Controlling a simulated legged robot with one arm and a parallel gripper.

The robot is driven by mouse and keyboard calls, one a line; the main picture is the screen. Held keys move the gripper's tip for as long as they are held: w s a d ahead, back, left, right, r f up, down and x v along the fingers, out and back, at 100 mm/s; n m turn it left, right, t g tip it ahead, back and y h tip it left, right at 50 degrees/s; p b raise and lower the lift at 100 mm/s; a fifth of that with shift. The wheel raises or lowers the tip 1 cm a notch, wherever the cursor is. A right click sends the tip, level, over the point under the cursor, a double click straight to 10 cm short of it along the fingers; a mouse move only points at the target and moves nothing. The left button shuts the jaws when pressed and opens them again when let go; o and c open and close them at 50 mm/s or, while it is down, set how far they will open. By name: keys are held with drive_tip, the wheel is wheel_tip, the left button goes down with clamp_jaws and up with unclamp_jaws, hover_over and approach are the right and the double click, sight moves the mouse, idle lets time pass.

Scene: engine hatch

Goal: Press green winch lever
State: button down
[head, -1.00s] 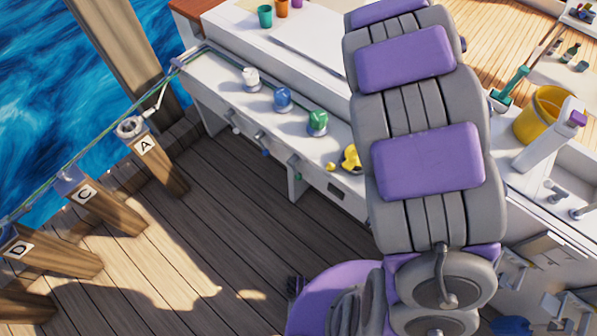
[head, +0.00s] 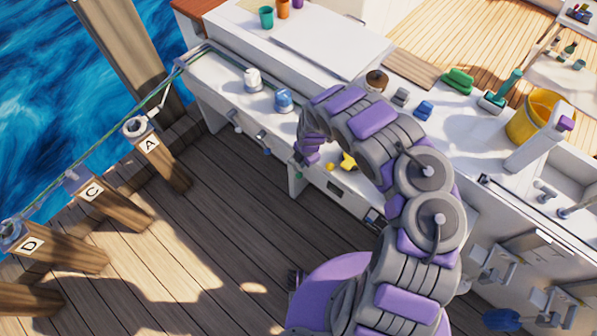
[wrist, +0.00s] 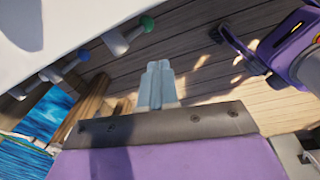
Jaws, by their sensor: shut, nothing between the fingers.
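The green winch lever (wrist: 147,23) sticks out from the white counter front, at the top left of the wrist view. In the head view its small green knob (head: 298,176) shows just below the end of my arm. My gripper (wrist: 158,66) is shut and empty, its pale fingers side by side. In the wrist view the fingertips appear below and right of the green knob, with a visible gap. In the head view my gripper (head: 301,158) is beside the counter front, close above the green knob. The green winch on the counter top is hidden behind my arm.
The blue lever (wrist: 83,53) and the white lever (wrist: 17,93) stand in the same row. A blue winch (head: 284,100) and a white winch (head: 253,79) sit on the counter ledge. A yellow object (head: 347,161) is right of my gripper. The wooden deck (head: 220,215) is open to the left.

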drive_tip(key=shift+s+a+f+y, duration=0.15)
drive_tip(key=shift+a+f+y, duration=0.2)
drive_tip(key=shift+a, duration=0.4)
drive_tip(key=b, duration=0.7)
hover_over(297, 176)
drive_tip(key=s, duration=0.2)
wheel_tip(297, 176, down, 12)
drive_tip(key=shift+d+r, duration=0.1)
drive_tip(key=shift+r, duration=0.1)
drive_tip(key=shift+w+d+f+b, duration=0.25)
drive_tip(key=shift+w+f+b, duration=0.25)
drive_tip(key=shift+w+f, duration=0.25)
drive_tip(key=shift+w+a+f+p, duration=0.15)
drive_tip(key=shift+f+p, duration=0.2)
drive_tip(key=shift+p, duration=0.3)
drive_tip(key=shift+r, duration=0.15)
drive_tip(key=shift+r+p, duration=0.7)
drive_tip(key=shift+p, duration=0.25)
